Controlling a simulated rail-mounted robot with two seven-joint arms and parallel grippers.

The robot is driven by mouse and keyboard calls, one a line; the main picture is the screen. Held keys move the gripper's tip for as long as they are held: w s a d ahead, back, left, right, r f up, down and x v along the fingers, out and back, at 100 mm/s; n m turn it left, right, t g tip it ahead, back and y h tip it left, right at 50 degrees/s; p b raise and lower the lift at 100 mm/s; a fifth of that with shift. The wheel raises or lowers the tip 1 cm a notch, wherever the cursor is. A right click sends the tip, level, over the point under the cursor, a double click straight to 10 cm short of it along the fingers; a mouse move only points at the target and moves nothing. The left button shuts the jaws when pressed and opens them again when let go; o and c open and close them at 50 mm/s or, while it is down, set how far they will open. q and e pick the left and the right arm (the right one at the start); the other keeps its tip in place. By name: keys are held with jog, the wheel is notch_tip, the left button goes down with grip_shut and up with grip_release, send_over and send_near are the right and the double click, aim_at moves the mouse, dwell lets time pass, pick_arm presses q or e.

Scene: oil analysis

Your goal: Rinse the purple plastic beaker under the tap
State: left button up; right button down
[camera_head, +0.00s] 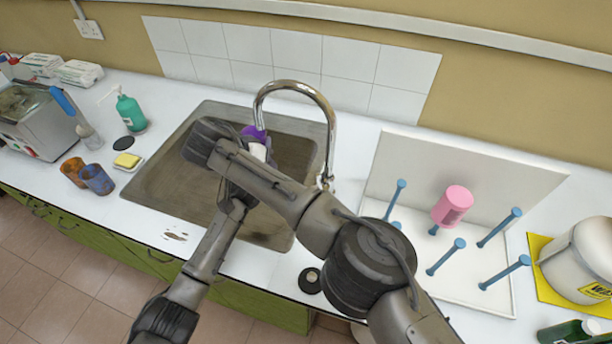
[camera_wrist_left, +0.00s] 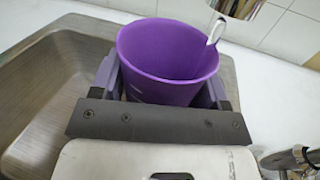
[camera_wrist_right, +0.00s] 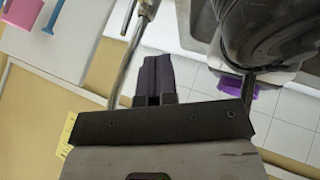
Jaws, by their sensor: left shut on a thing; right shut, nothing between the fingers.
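The purple beaker (camera_wrist_left: 170,70) is upright in the left wrist view, with its open mouth showing and its lower part hidden. My left gripper (camera_wrist_left: 160,88) is shut around it, one finger at each side. In the head view the beaker (camera_head: 250,132) is partly hidden by my arms, just below the spout of the chrome tap (camera_head: 331,130). A pale curved strip crosses its rim; I cannot tell whether it is water or metal.
The steel sink (camera_head: 160,185) lies below my crossed arms.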

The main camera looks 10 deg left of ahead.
aim_at(317, 179)
jog(key=w+d+f, duration=0.3)
jog(key=d+f, duration=0.3)
jog(key=d, duration=0.2)
jog(key=shift+d, duration=0.15)
dwell(0.4)
jog(key=shift+w, duration=0.1)
pick_arm(q)
jog(key=shift+a, duration=0.15)
pick_arm(e)
jog(key=shift+s+d+r+m+y, duration=0.1)
jog(key=shift+d+m+y, duration=0.2)
jog(key=shift+d+y, duration=0.45)
jog(key=shift+s+d+r+m+y, duration=0.1)
jog(key=shift+d+m+y, duration=0.3)
jog(key=shift+y, duration=0.55)
